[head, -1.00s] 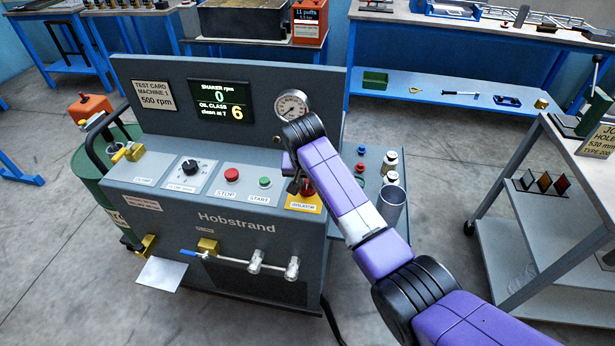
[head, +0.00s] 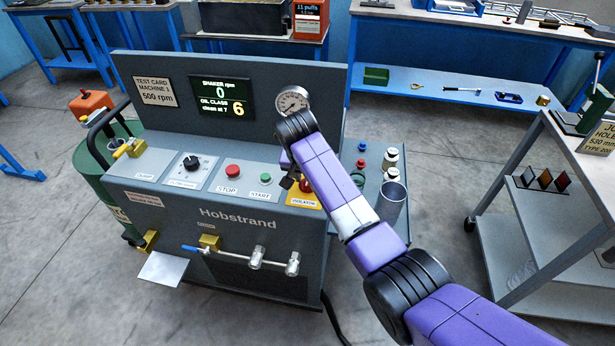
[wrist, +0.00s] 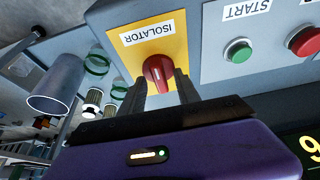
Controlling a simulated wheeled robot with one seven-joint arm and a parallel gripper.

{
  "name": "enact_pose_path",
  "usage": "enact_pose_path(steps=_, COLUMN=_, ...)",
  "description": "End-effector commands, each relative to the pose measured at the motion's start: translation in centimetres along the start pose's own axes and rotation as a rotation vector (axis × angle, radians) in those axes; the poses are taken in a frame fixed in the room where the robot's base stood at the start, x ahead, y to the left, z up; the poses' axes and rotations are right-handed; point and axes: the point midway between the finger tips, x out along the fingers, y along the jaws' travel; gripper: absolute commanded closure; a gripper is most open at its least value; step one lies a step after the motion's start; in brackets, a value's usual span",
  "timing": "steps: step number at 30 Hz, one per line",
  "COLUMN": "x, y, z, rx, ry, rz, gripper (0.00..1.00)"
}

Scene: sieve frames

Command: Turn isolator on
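The isolator is a red rotary knob (head: 306,186) on a yellow plate marked ISOLATOR (head: 304,200), at the right end of the sloping panel on the grey Hobstrand machine. In the wrist view the red knob (wrist: 158,73) shows upside down on its plate, with its ridge running roughly up and down the picture. My gripper (wrist: 160,82) is open, its two dark fingers apart, with the knob seen between and just beyond their tips. I cannot tell whether they touch it. In the head view my gripper (head: 288,182) is just left of the knob, partly hidden by my wrist.
A green START button (head: 266,177) and a red STOP button (head: 232,171) sit left of the isolator. A display (head: 222,98) reads shaker 0 rpm and oil class 6. A grey cup (head: 392,204) and small bottles (head: 391,158) stand on the right side shelf.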

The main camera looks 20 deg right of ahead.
Motion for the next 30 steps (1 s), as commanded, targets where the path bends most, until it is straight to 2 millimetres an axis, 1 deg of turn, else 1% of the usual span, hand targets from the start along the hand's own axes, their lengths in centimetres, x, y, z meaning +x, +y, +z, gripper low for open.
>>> enact_pose_path(steps=7, x=0.0, y=0.0, z=0.0, rx=-0.001, ry=0.000, rz=0.000, gripper=0.62)
enact_pose_path(steps=11, x=-0.7, y=-0.1, z=0.0, rx=-0.001, ry=0.001, rz=-0.001, gripper=0.62)
enact_pose_path(steps=14, x=-1.9, y=-0.1, z=0.0, rx=-0.002, ry=0.002, rz=-0.002, gripper=0.62)
enact_pose_path(steps=21, x=-5.8, y=-0.1, z=0.0, rx=-0.001, ry=0.002, rz=-0.003, gripper=0.62)
enact_pose_path(steps=25, x=-7.2, y=-0.1, z=0.0, rx=-0.001, ry=0.001, rz=-0.002, gripper=0.62)
enact_pose_path(steps=30, x=-7.8, y=0.0, z=0.0, rx=-0.001, ry=0.000, rz=0.000, gripper=0.62)
